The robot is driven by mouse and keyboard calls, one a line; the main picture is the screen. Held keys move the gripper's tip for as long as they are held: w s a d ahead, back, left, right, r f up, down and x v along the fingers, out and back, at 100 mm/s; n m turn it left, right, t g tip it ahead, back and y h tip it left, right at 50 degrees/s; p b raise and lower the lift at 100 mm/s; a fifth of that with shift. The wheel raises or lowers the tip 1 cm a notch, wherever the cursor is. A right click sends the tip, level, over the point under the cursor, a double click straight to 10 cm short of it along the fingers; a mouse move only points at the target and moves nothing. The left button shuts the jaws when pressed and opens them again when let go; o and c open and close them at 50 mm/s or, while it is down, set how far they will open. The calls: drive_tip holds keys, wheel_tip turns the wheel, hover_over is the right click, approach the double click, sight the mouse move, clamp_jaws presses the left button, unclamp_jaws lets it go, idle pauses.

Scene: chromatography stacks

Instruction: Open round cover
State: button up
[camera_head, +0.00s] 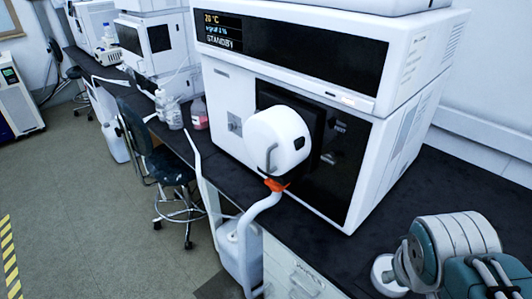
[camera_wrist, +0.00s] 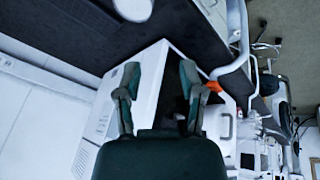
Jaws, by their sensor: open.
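In the wrist view, the orange fitting (camera_wrist: 214,86) and a white shape that seems to be the cover (camera_wrist: 220,118) lie right of the fingers. My gripper (camera_wrist: 160,78) is open and empty, apart from the cover. The head view shows part of my arm at the lower right, not the fingers.
The instrument stands on a dark bench (camera_head: 460,185), with bare surface to its right. A white tube (camera_head: 257,216) runs down past the bench edge to a container. A stool (camera_head: 168,170) and bottles (camera_head: 199,113) are at the left. The floor at the left is open.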

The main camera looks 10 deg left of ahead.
drive_tip(key=w+a+n+h, duration=0.2)
drive_tip(key=w+n+h, duration=0.3)
drive_tip(key=w+n, duration=0.35)
drive_tip(key=n+t, duration=1.2)
drive_tip(key=n, duration=0.8)
approach(268, 153)
drive_tip(key=x, duration=0.7)
drive_tip(key=f+x, duration=0.1)
drive_tip(key=x, duration=0.2)
drive_tip(key=shift+w+f, duration=0.1)
drive_tip(key=shift+w, duration=0.25)
drive_tip(key=shift+c, duration=0.3)
clamp_jaws()
